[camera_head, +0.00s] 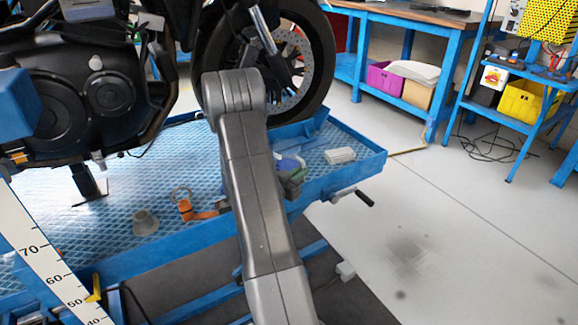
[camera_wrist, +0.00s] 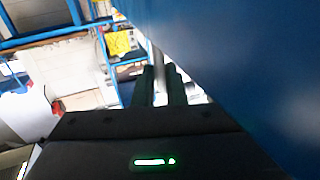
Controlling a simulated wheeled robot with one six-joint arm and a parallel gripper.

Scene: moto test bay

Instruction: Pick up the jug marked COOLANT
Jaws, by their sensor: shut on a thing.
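My gripper (camera_wrist: 160,72) shows in the wrist view as two dark fingers close together, shut on a narrow pale thing (camera_wrist: 158,68). Only a strip of that thing shows, so I cannot tell whether it is the jug. In the head view my grey arm hides most of the gripper. A small blue, white and purple thing (camera_head: 290,162) shows just right of the arm on the blue lift platform (camera_head: 350,172). It is partly hidden, and I can read no COOLANT marking on anything.
A motorcycle (camera_head: 100,95) stands on the platform. A grey cup (camera_head: 145,222), an orange item (camera_head: 197,210) and a white block (camera_head: 340,155) lie there. A crank handle (camera_head: 352,194) juts from its edge. A large blue surface (camera_wrist: 250,60) fills the wrist view's right.

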